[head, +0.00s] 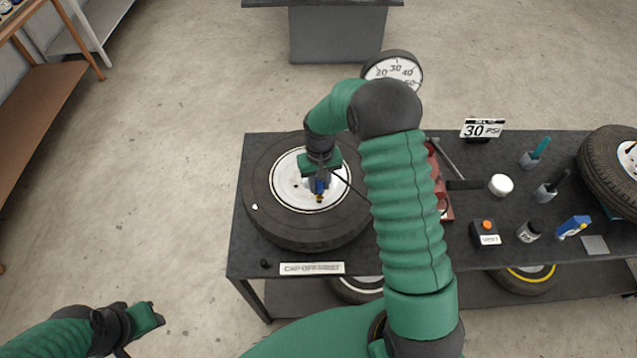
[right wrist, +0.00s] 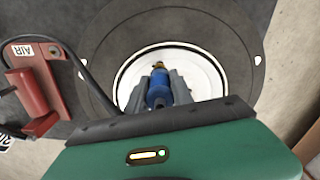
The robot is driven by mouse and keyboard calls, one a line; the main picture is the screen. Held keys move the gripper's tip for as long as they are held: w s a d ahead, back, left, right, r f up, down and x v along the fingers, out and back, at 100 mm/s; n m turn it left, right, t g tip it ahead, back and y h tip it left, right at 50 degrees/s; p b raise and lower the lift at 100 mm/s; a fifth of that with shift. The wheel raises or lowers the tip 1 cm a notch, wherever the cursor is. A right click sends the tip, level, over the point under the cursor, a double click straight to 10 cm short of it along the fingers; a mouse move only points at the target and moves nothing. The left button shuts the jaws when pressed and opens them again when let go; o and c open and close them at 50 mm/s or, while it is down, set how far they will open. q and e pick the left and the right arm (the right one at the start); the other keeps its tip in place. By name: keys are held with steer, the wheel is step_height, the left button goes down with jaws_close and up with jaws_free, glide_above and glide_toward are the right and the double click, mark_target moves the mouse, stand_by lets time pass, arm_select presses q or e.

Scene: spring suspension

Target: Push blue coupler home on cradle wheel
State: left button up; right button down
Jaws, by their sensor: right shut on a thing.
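The blue coupler (head: 320,186) with a brass tip is over the white rim of the wheel (head: 258,221), which lies flat on the dark table. My right gripper (head: 319,181) is shut on the coupler. In the right wrist view the blue coupler (right wrist: 159,93) sits between the two grey fingers of my right gripper (right wrist: 159,90), its brass end pointing to the far side of the rim (right wrist: 205,72). I cannot tell whether the brass end touches a valve. My left gripper (head: 145,318) is at the lower left, off the table; its jaw opening is unclear.
A black hose runs from the coupler to the red AIR stand (right wrist: 38,85). A round gauge (head: 394,68) stands behind my right arm. The "30 PSI" sign (head: 482,128), a white cap (head: 500,185), a button box (head: 486,232) and another tire (head: 612,165) are on the right.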

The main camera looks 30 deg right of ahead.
steer(key=shift+d+f, duration=0.15)
steer(key=shift+d, duration=0.2)
steer(key=shift+d+f, duration=0.1)
steer(key=shift+f, duration=0.15)
arm_select(q)
steer(key=shift+d+f, duration=0.25)
steer(key=shift+d, duration=0.1)
arm_select(e)
steer(key=shift+f, duration=0.1)
arm_select(q)
steer(key=shift+a, duration=0.1)
arm_select(e)
steer(key=shift+a, duration=0.25)
steer(key=shift+r, duration=0.35)
steer(key=shift+r+p, duration=0.6)
steer(key=shift+r, duration=0.15)
arm_select(q)
steer(key=shift+v, duration=0.85)
arm_select(e)
steer(key=shift+d, duration=0.1)
